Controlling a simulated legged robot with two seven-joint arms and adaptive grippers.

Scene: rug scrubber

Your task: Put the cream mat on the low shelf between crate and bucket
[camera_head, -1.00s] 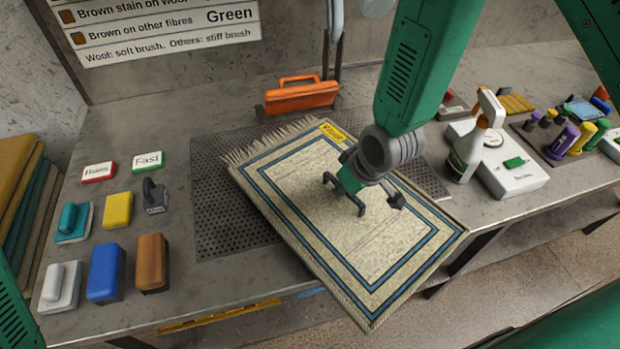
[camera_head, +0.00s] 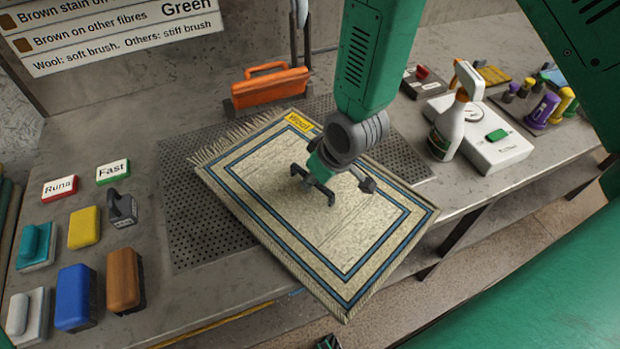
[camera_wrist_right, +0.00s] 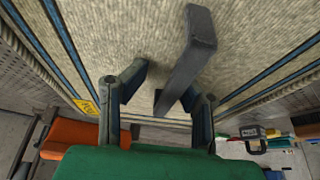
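The cream mat (camera_head: 270,170), with blue border lines, a fringe and a yellow "Wool" label, lies at an angle on the bench; its near corner overhangs the front edge. A small dark green-black part (camera_head: 328,342) at the bottom edge may be my left gripper, mostly cut off. The shelf's crate and bucket are not identifiable.
Brushes and blocks, including a blue one (camera_head: 76,298), stand left of the mat. An orange tool (camera_head: 268,88) is behind it. A spray bottle (camera_head: 452,120) and a white scale-like device (camera_head: 495,135) stand to the right. Bare perforated plate (camera_head: 190,215) shows left of the mat.

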